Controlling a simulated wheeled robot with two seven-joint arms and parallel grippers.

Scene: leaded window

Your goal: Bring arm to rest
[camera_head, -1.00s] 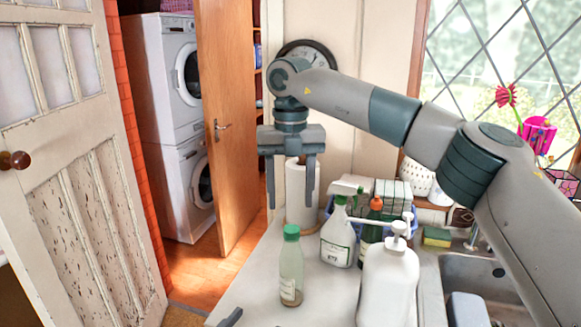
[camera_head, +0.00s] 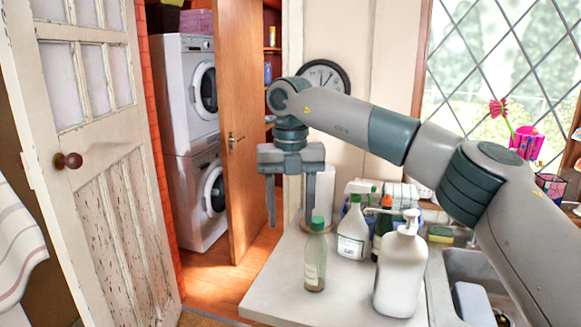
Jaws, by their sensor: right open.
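My right arm (camera_head: 345,117) reaches in from the right edge across the picture, above the counter and sink. My right gripper (camera_head: 291,222) hangs at its end, pointing down, with its two fingers apart and nothing between them. In the picture its right finger overlaps the view just above the green-capped bottle (camera_head: 315,262), and its left finger shows in front of the wooden door. I cannot tell whether the right finger touches the bottle. My left gripper is not in view.
A white pump bottle (camera_head: 402,272) and a spray bottle (camera_head: 352,232) stand on the counter (camera_head: 268,295), beside the sink (camera_head: 470,268). A paper roll (camera_head: 325,190) stands behind. A wooden door (camera_head: 240,120) stands open before stacked washing machines (camera_head: 190,85). A panelled door (camera_head: 105,190) is at left.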

